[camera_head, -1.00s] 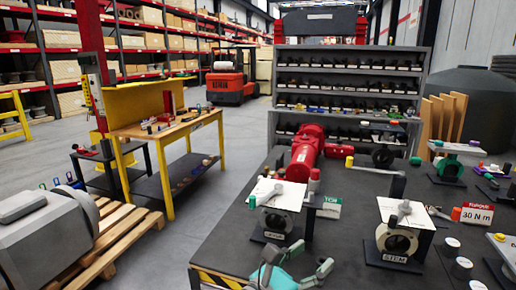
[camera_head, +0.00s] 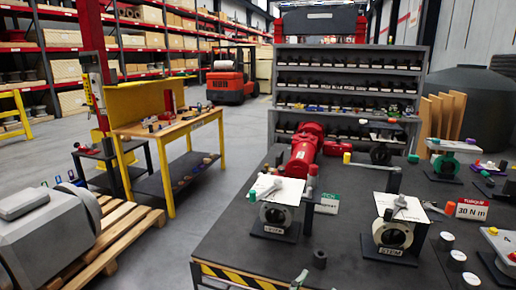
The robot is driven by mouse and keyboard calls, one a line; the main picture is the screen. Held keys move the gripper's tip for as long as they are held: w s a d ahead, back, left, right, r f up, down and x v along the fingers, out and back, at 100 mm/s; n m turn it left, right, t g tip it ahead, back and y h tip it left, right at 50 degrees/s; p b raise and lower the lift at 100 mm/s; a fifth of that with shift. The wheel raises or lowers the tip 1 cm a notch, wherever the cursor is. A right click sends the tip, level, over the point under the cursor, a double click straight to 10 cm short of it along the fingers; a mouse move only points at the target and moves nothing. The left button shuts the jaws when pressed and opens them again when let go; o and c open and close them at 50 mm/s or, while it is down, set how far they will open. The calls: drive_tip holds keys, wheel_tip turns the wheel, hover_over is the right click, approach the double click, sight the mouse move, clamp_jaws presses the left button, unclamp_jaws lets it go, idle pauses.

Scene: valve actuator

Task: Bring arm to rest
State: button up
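Only a small grey-green tip of my gripper (camera_head: 300,279) shows at the bottom edge of the head view, in front of the dark workbench (camera_head: 225,250). The rest of the gripper and the arm are out of the picture, so I cannot tell whether it is open or shut. No object is visible at the tip. A small dark cylinder (camera_head: 320,258) stands on the bench just above and right of it.
The bench holds a white-topped fixture (camera_head: 279,190), one marked STEM (camera_head: 394,235), a red actuator (camera_head: 304,147), a 30 N m sign (camera_head: 471,210) and several small caps. A pallet (camera_head: 125,225) with a grey machine (camera_head: 48,235) is at left. Open floor lies between.

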drive_tip(key=s+d+f+m+y, duration=0.25)
drive_tip(key=s+f+y, duration=0.3)
drive_tip(key=f, duration=0.85)
drive_tip(key=s+d+f+m+y, duration=0.2)
drive_tip(key=s+f+m+y, duration=0.35)
drive_tip(key=s, duration=0.75)
drive_tip(key=s+d+r+m, duration=0.1)
drive_tip(key=s+m, duration=0.8)
drive_tip(key=s, duration=0.2)
drive_tip(key=s+d+r+m+h, duration=0.1)
drive_tip(key=s+r+m, duration=0.1)
drive_tip(key=s+m, duration=0.7)
drive_tip(key=shift+v, duration=0.85)
